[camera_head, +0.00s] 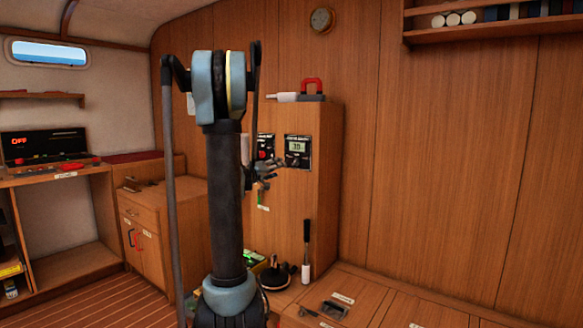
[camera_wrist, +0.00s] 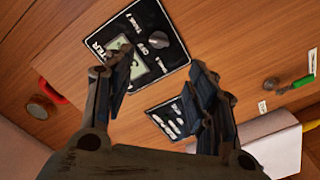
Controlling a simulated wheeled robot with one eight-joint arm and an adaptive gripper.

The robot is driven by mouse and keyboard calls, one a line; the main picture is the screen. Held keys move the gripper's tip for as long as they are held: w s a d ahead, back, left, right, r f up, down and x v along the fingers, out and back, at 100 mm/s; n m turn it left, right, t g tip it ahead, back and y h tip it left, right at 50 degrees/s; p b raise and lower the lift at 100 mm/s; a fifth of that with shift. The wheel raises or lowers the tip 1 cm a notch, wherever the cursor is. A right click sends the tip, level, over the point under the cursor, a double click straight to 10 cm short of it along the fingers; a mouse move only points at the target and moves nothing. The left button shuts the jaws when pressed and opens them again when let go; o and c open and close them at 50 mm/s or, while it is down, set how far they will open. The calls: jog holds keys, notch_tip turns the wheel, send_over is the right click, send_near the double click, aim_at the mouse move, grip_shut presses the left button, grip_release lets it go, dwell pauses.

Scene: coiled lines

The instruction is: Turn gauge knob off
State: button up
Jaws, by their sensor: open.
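The gauge panel (camera_head: 298,151) is a black plate with a lit display, on the front of a tall wooden cabinet. In the wrist view the panel (camera_wrist: 150,25) is tilted, with its display (camera_wrist: 138,68) partly behind a finger. Its grey knob (camera_wrist: 158,40) shows beside printed labels; I cannot tell its exact setting. My gripper (camera_wrist: 160,75) is open and empty, with the knob seen above the gap between its fingers and apart from them. In the head view my gripper (camera_head: 265,172) is small, in front of the cabinet just below and left of the panel.
A second black panel with a red knob (camera_head: 264,150) sits left of the gauge, partly behind my arm. A red-handled tool (camera_head: 312,87) lies on the cabinet top. A black-handled item (camera_head: 306,250) stands below. A green-handled item (camera_wrist: 291,86) shows at right in the wrist view.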

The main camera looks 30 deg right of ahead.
aim_at(294, 163)
jog(key=x, duration=1.3)
jog(key=shift+w+d, duration=0.1)
jog(key=shift+d, duration=0.1)
jog(key=c, duration=1.1)
